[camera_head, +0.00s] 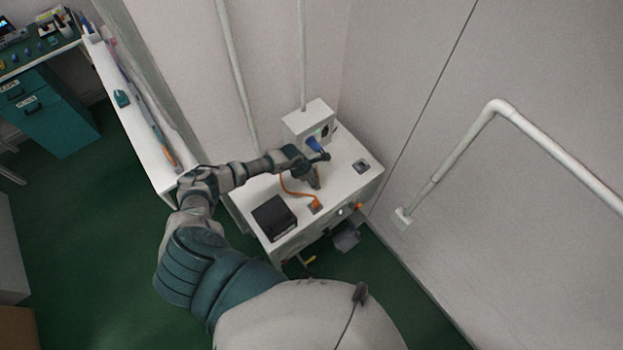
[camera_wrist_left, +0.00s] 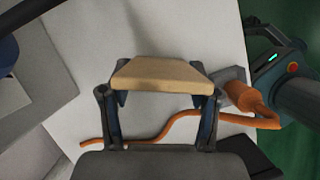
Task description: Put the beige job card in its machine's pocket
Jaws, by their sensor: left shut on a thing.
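My left gripper (camera_wrist_left: 160,98) is shut on the beige job card (camera_wrist_left: 162,74), a flat tan piece held between its two fingers in the left wrist view. In the head view the left gripper (camera_head: 314,181) hangs over the white top of a cabinet (camera_head: 335,180), and the card cannot be made out there. A pocket cannot be clearly told on the machine. My right gripper is not in view.
A grey-white box (camera_head: 307,122) stands at the back of the cabinet top, and a black box (camera_head: 273,218) at its front left. An orange cable (camera_wrist_left: 180,118) runs beneath the gripper. A long white shelf (camera_head: 130,115) is at left; a wall pipe (camera_head: 468,135) is at right.

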